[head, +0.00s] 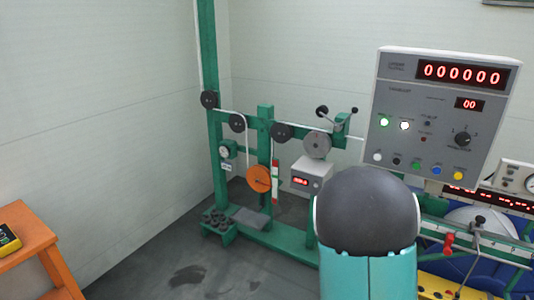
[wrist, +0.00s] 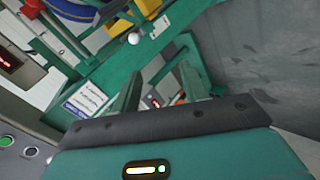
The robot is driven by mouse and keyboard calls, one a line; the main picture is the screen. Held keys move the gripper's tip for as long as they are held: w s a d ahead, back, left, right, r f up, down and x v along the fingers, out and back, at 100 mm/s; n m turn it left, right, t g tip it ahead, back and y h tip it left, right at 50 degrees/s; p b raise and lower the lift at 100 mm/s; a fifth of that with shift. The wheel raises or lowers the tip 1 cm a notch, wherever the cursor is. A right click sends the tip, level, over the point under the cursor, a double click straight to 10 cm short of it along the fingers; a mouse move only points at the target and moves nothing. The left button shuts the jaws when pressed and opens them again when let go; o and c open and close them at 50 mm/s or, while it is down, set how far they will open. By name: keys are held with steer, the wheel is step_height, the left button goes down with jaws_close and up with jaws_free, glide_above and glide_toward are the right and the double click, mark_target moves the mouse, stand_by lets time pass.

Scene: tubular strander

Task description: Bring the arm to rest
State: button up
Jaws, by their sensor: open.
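My arm shows in the head view as a dark rounded joint (head: 367,210) above a teal link, at the lower right in front of the machine. My gripper is hidden in the head view. In the wrist view my gripper (wrist: 161,88) has its two fingers apart, with nothing seen between them. Behind the fingers are green machine parts and a small red display, a little blurred and tilted.
A grey control panel (head: 440,115) with red digits, buttons and a knob stands close on the right. A green frame (head: 265,150) carries pulleys and an orange wheel (head: 260,178). An orange stand (head: 28,245) is at the left. Grey floor (head: 190,265) lies clear between.

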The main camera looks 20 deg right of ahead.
steer(key=w+a+r+m+y, duration=0.3)
steer(key=a+r+y, duration=0.3)
steer(key=a+r, duration=0.9)
steer(key=s+a+r+m+g+y, duration=0.1)
steer(key=s+a+r, duration=1)
steer(key=s+a, duration=0.1)
steer(key=shift+s+a+m, duration=0.3)
steer(key=shift+a+m, duration=0.1)
steer(key=shift+a, duration=0.4)
steer(key=shift+c, duration=0.8)
steer(key=shift+d, duration=0.25)
